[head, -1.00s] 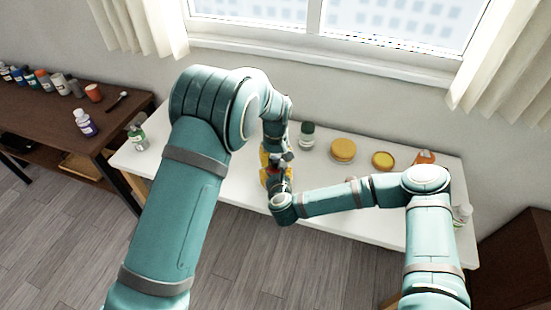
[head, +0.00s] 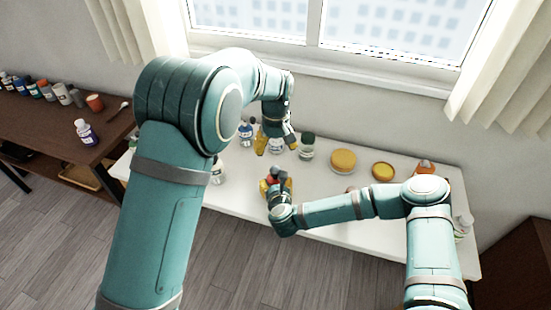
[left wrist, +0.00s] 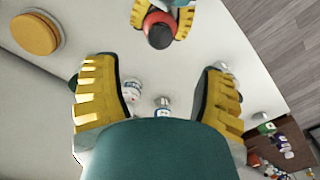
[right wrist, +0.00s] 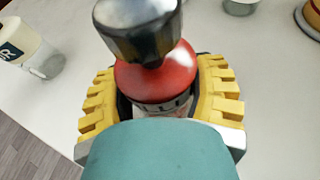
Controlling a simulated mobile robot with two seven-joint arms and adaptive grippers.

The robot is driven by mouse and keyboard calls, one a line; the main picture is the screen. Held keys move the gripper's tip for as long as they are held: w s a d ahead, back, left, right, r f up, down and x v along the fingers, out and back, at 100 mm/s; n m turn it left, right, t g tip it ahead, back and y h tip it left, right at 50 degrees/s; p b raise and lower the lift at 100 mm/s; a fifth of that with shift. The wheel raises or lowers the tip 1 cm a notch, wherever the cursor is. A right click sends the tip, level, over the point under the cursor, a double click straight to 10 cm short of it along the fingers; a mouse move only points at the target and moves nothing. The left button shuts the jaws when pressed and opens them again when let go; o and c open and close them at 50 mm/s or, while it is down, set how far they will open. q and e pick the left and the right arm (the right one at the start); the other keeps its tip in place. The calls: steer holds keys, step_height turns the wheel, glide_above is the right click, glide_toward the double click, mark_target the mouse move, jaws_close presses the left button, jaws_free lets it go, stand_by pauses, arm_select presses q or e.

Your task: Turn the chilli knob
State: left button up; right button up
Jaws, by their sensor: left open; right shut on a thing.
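The chilli grinder (right wrist: 158,75) has a red top, a dark faceted knob (right wrist: 138,28) and a partly hidden label. My right gripper (right wrist: 160,108) is shut around its body below the red top, and the grinder looks upright. In the head view the red top (head: 272,181) shows between the right gripper's yellow fingers, over the white table. My left gripper (head: 277,144) is open and empty, beyond the grinder toward the window. In the left wrist view the knob (left wrist: 160,35) is ahead of the left fingers, apart from them.
The white table holds a green-capped jar (head: 307,146), a blue-capped bottle (head: 245,133), two yellow-lidded containers (head: 343,160) (head: 383,171) and an orange-topped item (head: 424,167). A white-capped bottle (head: 218,171) stands left of the grinder. A brown side table (head: 50,130) holds several bottles.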

mark_target(275, 169)
arm_select(q)
step_height(275, 169, up, 2)
steer(key=shift+r, duration=0.1)
stand_by(0.8)
step_height(275, 169, down, 12)
steer(key=shift+f, duration=0.1)
stand_by(0.4)
jaws_close()
